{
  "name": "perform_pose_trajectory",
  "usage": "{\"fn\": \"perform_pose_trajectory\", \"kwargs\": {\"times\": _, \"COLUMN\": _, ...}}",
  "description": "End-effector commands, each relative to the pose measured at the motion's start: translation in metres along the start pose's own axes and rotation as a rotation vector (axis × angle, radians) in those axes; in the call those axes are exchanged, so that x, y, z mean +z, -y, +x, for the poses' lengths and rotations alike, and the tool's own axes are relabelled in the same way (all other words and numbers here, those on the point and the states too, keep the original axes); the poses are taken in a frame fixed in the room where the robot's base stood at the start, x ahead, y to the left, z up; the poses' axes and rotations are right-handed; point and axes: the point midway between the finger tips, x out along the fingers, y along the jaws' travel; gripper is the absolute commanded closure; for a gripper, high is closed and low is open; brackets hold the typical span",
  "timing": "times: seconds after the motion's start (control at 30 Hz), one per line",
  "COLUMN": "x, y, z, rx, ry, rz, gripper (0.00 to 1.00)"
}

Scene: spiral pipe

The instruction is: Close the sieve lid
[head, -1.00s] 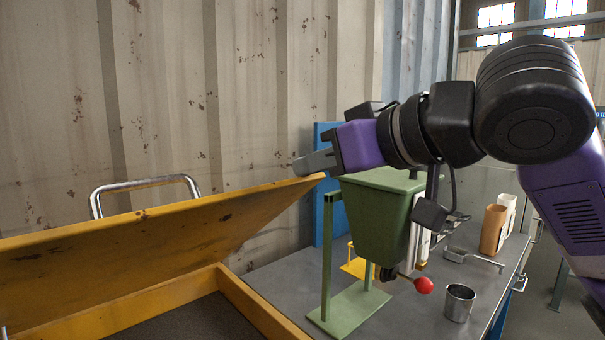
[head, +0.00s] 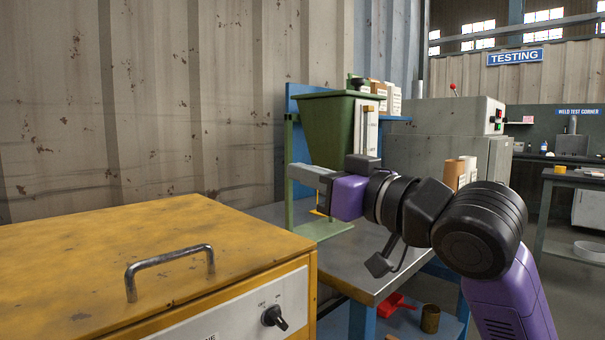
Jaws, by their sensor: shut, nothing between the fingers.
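The yellow sieve lid (head: 110,245) lies flat on top of the yellow sieve box (head: 305,285) at the left of the head view. No gap shows between lid and box along the visible edges. A metal handle (head: 170,258) stands up from the lid near its front. My gripper (head: 300,173) is shut and empty. It points left, beyond the lid's right edge and above its level in the picture, in front of the green hopper. It appears apart from the lid.
A green hopper (head: 333,130) on a stand is behind my gripper, on a grey-topped bench (head: 365,262). The sieve box's front panel has a black knob (head: 273,316). A grey cabinet (head: 445,120) stands behind. Open floor lies at the right.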

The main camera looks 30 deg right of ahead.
Motion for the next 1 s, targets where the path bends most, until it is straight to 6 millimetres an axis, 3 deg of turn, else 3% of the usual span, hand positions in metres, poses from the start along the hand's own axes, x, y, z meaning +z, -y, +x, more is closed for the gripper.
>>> {"fn": "perform_pose_trajectory", "kwargs": {"times": 0.03, "x": 0.019, "y": 0.000, "z": -0.002, "rx": -0.001, "ry": -0.018, "rz": 0.004, "gripper": 1.00}}
{"fn": "perform_pose_trajectory", "kwargs": {"times": 0.33, "x": 0.054, "y": -0.001, "z": -0.009, "rx": 0.000, "ry": -0.097, "rz": 0.003, "gripper": 1.00}}
{"fn": "perform_pose_trajectory", "kwargs": {"times": 0.6, "x": 0.064, "y": -0.001, "z": -0.011, "rx": -0.001, "ry": -0.128, "rz": 0.002, "gripper": 1.00}}
{"fn": "perform_pose_trajectory", "kwargs": {"times": 1.0, "x": 0.064, "y": -0.001, "z": -0.011, "rx": -0.001, "ry": -0.132, "rz": 0.001, "gripper": 1.00}}
